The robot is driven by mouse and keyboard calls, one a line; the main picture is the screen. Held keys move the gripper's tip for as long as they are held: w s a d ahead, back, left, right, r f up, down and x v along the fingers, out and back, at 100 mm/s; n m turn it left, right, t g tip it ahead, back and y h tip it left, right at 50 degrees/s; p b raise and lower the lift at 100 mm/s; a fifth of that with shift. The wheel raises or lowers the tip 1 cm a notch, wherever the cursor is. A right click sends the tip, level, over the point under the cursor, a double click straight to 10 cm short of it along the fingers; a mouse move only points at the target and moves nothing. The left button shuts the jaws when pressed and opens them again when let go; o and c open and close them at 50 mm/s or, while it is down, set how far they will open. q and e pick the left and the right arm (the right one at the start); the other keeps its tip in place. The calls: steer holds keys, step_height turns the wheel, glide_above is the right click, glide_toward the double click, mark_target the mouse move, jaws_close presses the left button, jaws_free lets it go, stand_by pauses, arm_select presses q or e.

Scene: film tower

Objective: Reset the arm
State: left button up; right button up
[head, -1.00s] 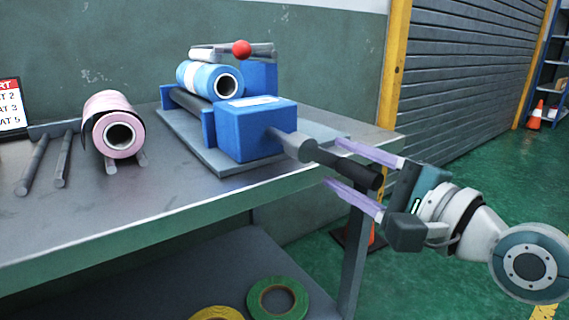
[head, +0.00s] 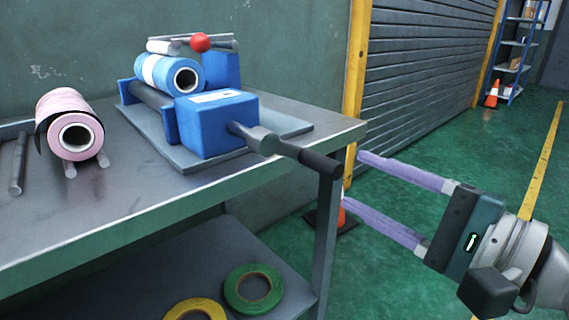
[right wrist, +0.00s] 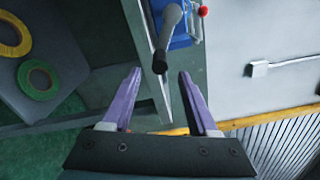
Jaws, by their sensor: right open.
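My right gripper (head: 352,178) is open and empty, with two purple fingers. It stands to the right of the crank handle (head: 322,164), whose black grip points toward it, with a gap between. The handle belongs to the blue machine (head: 215,125) on the workbench. In the right wrist view the handle grip (right wrist: 160,62) shows beyond the fingertips (right wrist: 160,72), with nothing between the fingers. My left gripper is not in view.
A blue film roll (head: 170,75) sits on the machine below a red ball knob (head: 200,42). A pink roll (head: 68,125) rests on the workbench (head: 130,200). Green tape (head: 253,289) and yellow tape (head: 194,309) lie on the lower shelf. An orange cone (head: 341,212) stands behind the bench leg. Floor at right is open.

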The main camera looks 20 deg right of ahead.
stand_by(0.4)
steer(key=s+a+r+n+g+p, duration=0.75)
steer(key=a+r+n+p, duration=0.4)
steer(key=p, duration=0.45)
steer(key=s+d+r+n+g+h+p, duration=0.6)
steer(key=s+d+r+n+p, duration=0.2)
steer(key=s+p, duration=0.45)
step_height(320, 180, up, 36)
steer(key=p, duration=3.6)
steer(key=shift+w+p, duration=0.3)
steer(key=shift+w, duration=0.15)
